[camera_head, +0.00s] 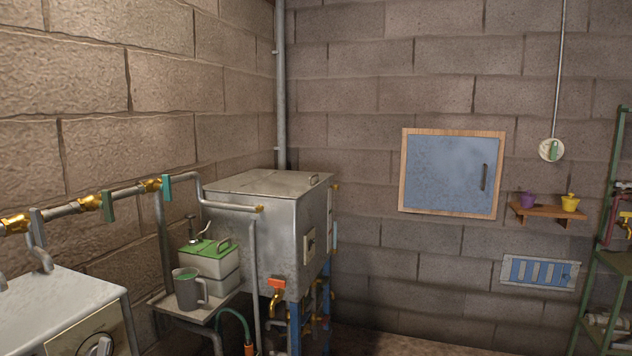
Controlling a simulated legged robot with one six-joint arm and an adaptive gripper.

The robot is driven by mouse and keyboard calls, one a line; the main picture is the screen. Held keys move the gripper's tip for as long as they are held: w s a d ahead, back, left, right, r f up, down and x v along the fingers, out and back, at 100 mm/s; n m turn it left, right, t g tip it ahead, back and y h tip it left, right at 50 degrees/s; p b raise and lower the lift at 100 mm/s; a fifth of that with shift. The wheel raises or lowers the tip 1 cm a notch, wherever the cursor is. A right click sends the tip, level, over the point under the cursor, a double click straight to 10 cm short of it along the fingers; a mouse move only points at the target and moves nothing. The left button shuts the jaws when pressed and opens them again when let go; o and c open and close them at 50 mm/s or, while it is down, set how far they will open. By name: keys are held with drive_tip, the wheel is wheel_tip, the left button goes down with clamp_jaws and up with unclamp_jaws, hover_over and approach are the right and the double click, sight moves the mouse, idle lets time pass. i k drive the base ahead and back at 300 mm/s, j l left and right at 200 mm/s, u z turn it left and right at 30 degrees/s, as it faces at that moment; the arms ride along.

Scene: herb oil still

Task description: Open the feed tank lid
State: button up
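A large grey metal tank (262,240) stands in the corner on blue legs. Its flat lid (262,184) lies shut on top, with a small handle (314,180) near the right edge. In front of it, a smaller pale box (212,268) has a green lid (205,252) with a metal handle, also shut. I cannot tell from labels which one is the feed tank. My gripper is not in view.
A pipe with brass valves (88,202) runs along the left wall. A grey jug (187,289) stands on a small shelf (205,309) beside the pale box. A metal-topped unit (62,305) is at the lower left. A green rack (600,276) stands at the right.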

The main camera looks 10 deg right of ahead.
sight(283, 184)
drive_tip(key=u, duration=0.35)
drive_tip(key=k+u, duration=0.15)
drive_tip(key=u, duration=0.25)
drive_tip(key=j+u, duration=0.1)
drive_tip(key=u, duration=0.25)
drive_tip(key=i+l+u, duration=0.15)
drive_tip(key=l+u, duration=0.25)
drive_tip(key=l, duration=0.2)
drive_tip(key=l+u, duration=0.45)
drive_tip(key=l, duration=1.2)
drive_tip(key=i+l, duration=0.1)
drive_tip(key=l, duration=1)
